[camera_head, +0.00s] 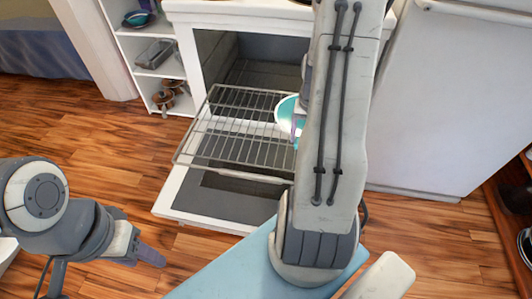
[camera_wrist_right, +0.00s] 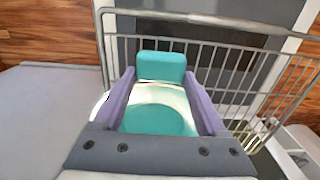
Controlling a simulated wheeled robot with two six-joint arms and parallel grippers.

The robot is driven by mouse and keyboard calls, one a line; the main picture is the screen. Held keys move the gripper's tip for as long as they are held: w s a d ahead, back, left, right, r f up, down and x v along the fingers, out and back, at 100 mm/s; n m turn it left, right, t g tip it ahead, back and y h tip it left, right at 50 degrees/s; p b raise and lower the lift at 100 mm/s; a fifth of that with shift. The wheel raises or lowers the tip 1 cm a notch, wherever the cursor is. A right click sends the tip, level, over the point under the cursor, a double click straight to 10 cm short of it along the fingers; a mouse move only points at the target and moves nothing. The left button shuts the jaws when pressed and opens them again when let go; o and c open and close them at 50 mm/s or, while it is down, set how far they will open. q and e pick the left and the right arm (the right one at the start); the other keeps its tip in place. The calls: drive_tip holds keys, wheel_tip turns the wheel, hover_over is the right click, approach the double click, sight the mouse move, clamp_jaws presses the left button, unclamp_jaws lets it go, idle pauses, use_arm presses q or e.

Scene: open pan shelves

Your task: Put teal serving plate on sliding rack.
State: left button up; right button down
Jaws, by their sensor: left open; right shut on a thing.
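The teal serving plate (camera_head: 286,112), teal with a pale rim, is mostly hidden behind my right arm in the head view. It is over the right part of the sliding rack (camera_head: 222,138), a wire grid pulled out of the oven. In the right wrist view my right gripper (camera_wrist_right: 159,76) is shut on the plate (camera_wrist_right: 158,119), between its purple fingers. The rack (camera_wrist_right: 235,24) shows beyond it there. I cannot tell whether plate and rack touch. My left gripper (camera_head: 150,256) is open and empty, low at the left, away from the rack.
The white oven (camera_head: 180,18) stands with its door (camera_head: 205,206) folded down under the rack. A white shelf unit (camera_head: 128,50) with a bowl, a pan and pots is at left. A white fridge (camera_head: 440,100) stands at right. Wooden floor is clear at left.

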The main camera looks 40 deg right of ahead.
drive_tip(key=w+a+f, duration=0.2)
drive_tip(key=w+a+f+b, duration=0.1)
drive_tip(key=w+a+f, duration=0.1)
drive_tip(key=a, duration=0.1)
drive_tip(key=w+a+f+b, duration=0.1)
drive_tip(key=w+a+f, duration=0.1)
drive_tip(key=a, duration=0.1)
drive_tip(key=shift+f+b, duration=0.85)
drive_tip(key=shift+f, duration=1.25)
